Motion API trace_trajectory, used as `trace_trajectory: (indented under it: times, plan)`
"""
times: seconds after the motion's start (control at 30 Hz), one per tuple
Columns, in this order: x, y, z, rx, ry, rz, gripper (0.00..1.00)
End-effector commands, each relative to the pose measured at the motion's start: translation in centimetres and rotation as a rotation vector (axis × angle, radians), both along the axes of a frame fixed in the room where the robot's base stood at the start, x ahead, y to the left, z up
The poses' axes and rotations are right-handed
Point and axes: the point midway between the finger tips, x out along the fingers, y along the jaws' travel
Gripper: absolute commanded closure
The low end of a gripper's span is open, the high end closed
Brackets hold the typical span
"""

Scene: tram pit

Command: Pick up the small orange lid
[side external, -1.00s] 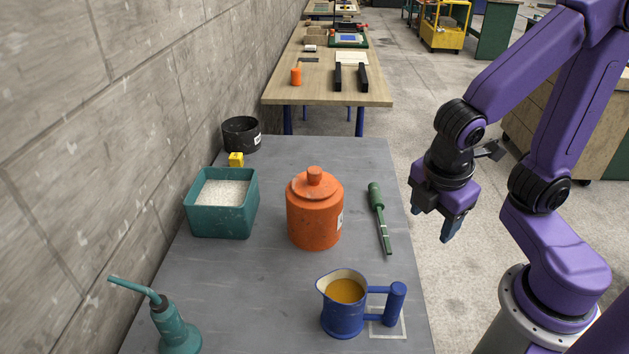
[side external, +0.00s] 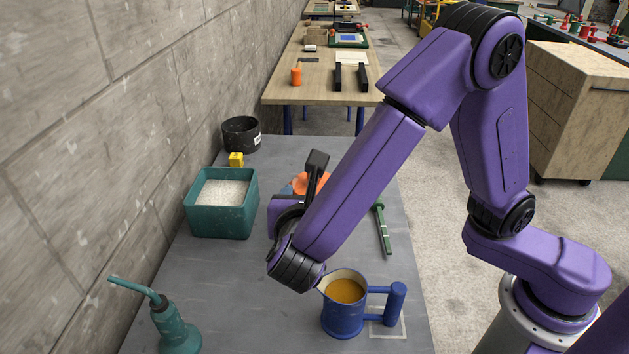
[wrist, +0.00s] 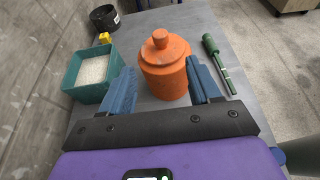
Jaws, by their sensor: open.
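The small orange lid (wrist: 163,45) with a round knob sits on top of an orange jar (wrist: 166,80) in the wrist view. In the side view only part of the orange lid (side external: 312,183) shows behind my arm; most of the jar is hidden. My gripper (wrist: 163,85) is open, with one blue finger to the left and one to the right of the jar in the wrist view. Its fingers look empty, and I cannot tell whether they touch the jar. In the side view my gripper (side external: 290,190) is mostly covered by my arm.
A blue jug of orange liquid (side external: 343,315) stands close below my wrist. A teal box of white grains (side external: 222,222) and a yellow block (side external: 236,159) are left. A green-handled tool (side external: 383,230) lies right. A black pot (side external: 241,134) and teal oil can (side external: 176,330) stand near the wall.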

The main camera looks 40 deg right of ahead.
Motion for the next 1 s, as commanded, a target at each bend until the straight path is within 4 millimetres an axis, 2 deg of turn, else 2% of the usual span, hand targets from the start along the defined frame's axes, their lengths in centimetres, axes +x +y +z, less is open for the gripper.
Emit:
trace_trajectory:
  times: [0.4, 0.77, 1.0]
  plan:
    - [5.2, -5.4, -2.7, 0.002, 0.002, -0.004, 0.38]
    - [7.2, -7.3, -3.8, 0.003, 0.001, -0.002, 0.38]
    - [9.4, -9.5, -4.8, 0.002, 0.002, -0.004, 0.38]
